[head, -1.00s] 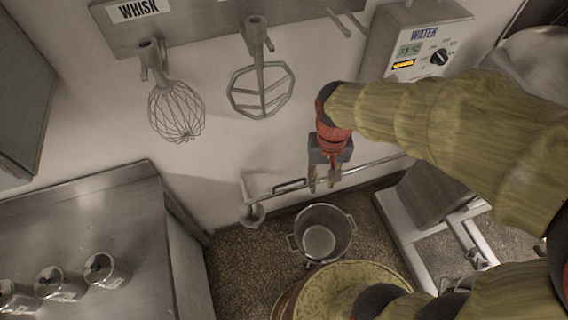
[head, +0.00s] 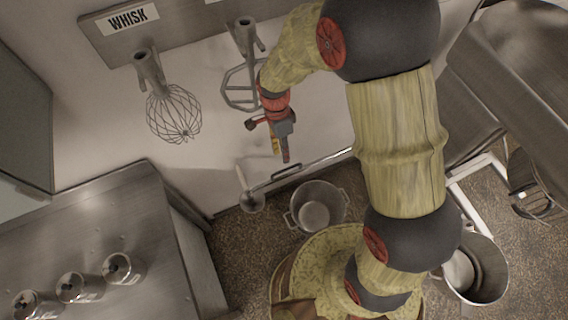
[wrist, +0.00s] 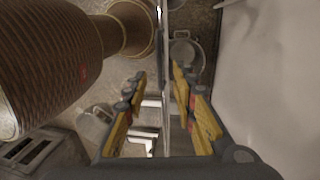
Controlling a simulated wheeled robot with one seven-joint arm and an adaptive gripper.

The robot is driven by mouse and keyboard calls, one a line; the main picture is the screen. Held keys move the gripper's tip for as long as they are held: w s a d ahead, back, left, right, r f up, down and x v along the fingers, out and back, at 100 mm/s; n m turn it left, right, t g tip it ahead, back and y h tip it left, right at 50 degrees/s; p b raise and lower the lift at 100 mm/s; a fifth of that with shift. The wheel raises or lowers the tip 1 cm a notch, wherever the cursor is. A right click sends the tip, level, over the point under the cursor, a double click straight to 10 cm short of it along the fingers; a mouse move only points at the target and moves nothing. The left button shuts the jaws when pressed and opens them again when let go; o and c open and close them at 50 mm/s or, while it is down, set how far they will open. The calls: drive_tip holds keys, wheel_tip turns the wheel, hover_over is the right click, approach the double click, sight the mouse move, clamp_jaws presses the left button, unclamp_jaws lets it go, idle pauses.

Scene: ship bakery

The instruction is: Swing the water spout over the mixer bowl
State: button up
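The water spout (head: 323,161) is a thin metal pipe running along the wall, with a dark handle bar (head: 287,171) on it and a round flared end (head: 252,202) at its left. My gripper (head: 279,153) points down beside the wall, just above the handle in the head view. In the wrist view my gripper (wrist: 160,105) is open, its yellow-padded fingers apart. A long thin metal bar, apparently the spout pipe (wrist: 165,60), runs between them in the picture; contact cannot be told. A metal bowl (head: 490,272), possibly the mixer bowl, is at lower right, partly behind my arm.
A metal pot (head: 334,198) stands on the floor below the spout. A whisk (head: 174,113) and a flat beater (head: 238,85) hang on the wall. A steel counter (head: 110,215) with several canisters is at left. Steel machinery (head: 515,70) fills the right.

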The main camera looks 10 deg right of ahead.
drive_tip(key=f, duration=0.2)
drive_tip(key=s+f, duration=0.1)
drive_tip(key=f, duration=0.4)
drive_tip(key=shift+s+d+f+p, duration=0.15)
drive_tip(key=shift+s+d+p, duration=0.1)
drive_tip(key=shift+p, duration=0.15)
drive_tip(key=shift+c, duration=0.3)
clamp_jaws()
